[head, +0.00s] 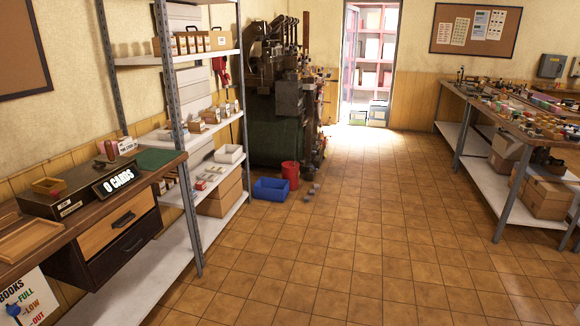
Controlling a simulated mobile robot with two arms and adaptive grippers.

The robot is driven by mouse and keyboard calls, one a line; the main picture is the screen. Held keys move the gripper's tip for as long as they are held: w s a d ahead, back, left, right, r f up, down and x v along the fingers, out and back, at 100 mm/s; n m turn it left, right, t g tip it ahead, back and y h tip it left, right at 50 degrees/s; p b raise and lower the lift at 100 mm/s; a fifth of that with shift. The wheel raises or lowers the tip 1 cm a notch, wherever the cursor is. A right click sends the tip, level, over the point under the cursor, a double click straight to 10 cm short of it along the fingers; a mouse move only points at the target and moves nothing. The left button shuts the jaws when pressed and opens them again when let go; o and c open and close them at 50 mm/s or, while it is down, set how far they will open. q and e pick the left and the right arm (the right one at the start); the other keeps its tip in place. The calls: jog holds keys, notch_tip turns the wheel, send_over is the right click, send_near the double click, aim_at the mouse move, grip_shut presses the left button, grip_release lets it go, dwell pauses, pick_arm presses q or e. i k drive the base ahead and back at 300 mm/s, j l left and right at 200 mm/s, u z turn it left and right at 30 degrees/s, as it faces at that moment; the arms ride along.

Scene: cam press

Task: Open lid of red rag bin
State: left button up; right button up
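A small red bin (290,175) stands on the tiled floor in the middle distance, left of centre, in front of the dark green machine. It is upright and looks like the red rag bin. It is too small in the picture to tell whether its lid is open or shut. Neither of my grippers shows in the head view.
A blue open crate (271,189) sits just left of the bin, and a few small grey pieces (312,189) lie to its right. A metal shelf rack (190,190) and a counter with drawers (120,225) line the left. A cluttered workbench (510,115) stands right. The tiled floor (370,240) between is clear.

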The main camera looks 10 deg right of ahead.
aim_at(288, 164)
jog(key=i+l+z, duration=0.15)
jog(key=i+z, duration=0.35)
jog(key=i, duration=2.1)
jog(key=i+l, duration=0.15)
jog(key=i, duration=2.75)
jog(key=u, duration=0.05)
